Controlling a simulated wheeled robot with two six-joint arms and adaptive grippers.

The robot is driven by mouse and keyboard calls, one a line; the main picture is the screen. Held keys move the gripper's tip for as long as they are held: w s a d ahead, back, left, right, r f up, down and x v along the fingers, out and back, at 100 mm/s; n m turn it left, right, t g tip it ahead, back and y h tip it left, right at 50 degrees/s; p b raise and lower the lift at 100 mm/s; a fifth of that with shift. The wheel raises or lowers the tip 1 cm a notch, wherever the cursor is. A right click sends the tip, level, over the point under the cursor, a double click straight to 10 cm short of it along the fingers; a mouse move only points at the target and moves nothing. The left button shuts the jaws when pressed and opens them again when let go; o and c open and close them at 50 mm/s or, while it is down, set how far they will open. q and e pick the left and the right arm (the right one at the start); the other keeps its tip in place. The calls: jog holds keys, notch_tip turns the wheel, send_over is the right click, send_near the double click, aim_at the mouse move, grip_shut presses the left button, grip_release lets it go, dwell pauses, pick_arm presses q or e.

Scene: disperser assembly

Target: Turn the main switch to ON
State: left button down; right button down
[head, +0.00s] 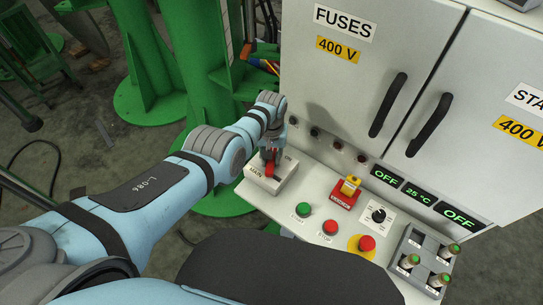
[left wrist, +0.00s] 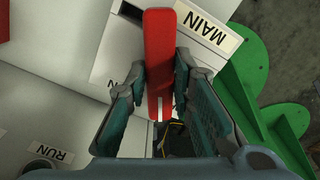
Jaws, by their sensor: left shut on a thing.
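The main switch is a pale box (head: 271,182) at the left end of the control panel, with a red handle (head: 269,169) on top. My left gripper (head: 269,159) is above the box, shut on the red handle. In the left wrist view the red handle (left wrist: 158,40) stands between the two fingers (left wrist: 160,78), running up past the fingertips. A MAIN label (left wrist: 208,32) shows to its right. The gripper hides part of the handle and box in the head view, so the ON and OFF marks cannot be read. My right gripper is not in view.
The sloping panel holds a green button (head: 303,210), red STOP button (head: 330,227), yellow-and-red switch (head: 347,190), black knob (head: 379,215) and emergency stop (head: 366,243). Displays (head: 387,175) read OFF, 25 °C and OFF. Cabinet doors (head: 365,75) rise behind. Green columns (head: 190,90) stand left.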

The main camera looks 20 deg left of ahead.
pick_arm(q)
jog(key=m, duration=0.5)
jog(key=shift+s+m, duration=0.1)
jog(key=shift+m, duration=0.2)
dwell(0.4)
jog(key=c, duration=1.4)
grip_release()
jog(key=shift+r, duration=0.3)
notch_tip(320, 180, up, 11)
jog(key=shift+r, duration=0.2)
